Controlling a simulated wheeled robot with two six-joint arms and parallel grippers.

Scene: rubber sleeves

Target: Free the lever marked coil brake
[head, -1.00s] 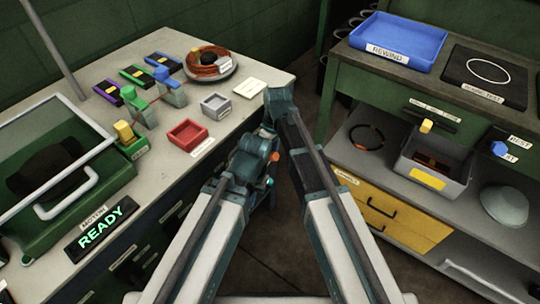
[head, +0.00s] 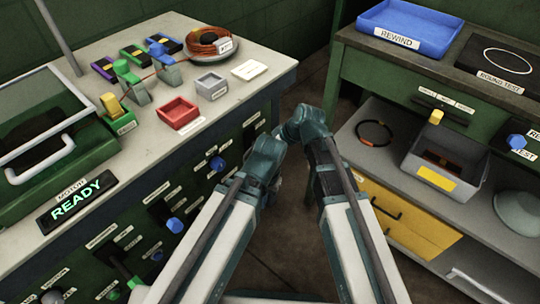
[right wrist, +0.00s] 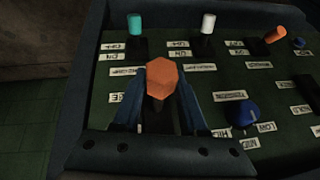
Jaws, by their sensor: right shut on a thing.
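In the right wrist view, my right gripper (right wrist: 160,104) is shut on a lever with an orange six-sided knob (right wrist: 163,78). The knob stands up between the two dark blue fingers. The fingers hide the lever's lower part and its slot. A label (right wrist: 118,97) beside the left finger is upside down and partly covered, so I cannot read "coil brake" on it. In the head view, both arms reach forward and meet near the bench's right edge. Their ends are turned away, so neither gripper's fingers show there.
On the lever's panel are a teal-topped lever (right wrist: 134,24), a white-topped lever (right wrist: 208,24), a tilted orange lever (right wrist: 274,36) and a blue knob (right wrist: 243,114) close on the right. The green bench (head: 225,105) carries a lit READY sign (head: 77,203). A shelf unit (head: 350,82) stands right.

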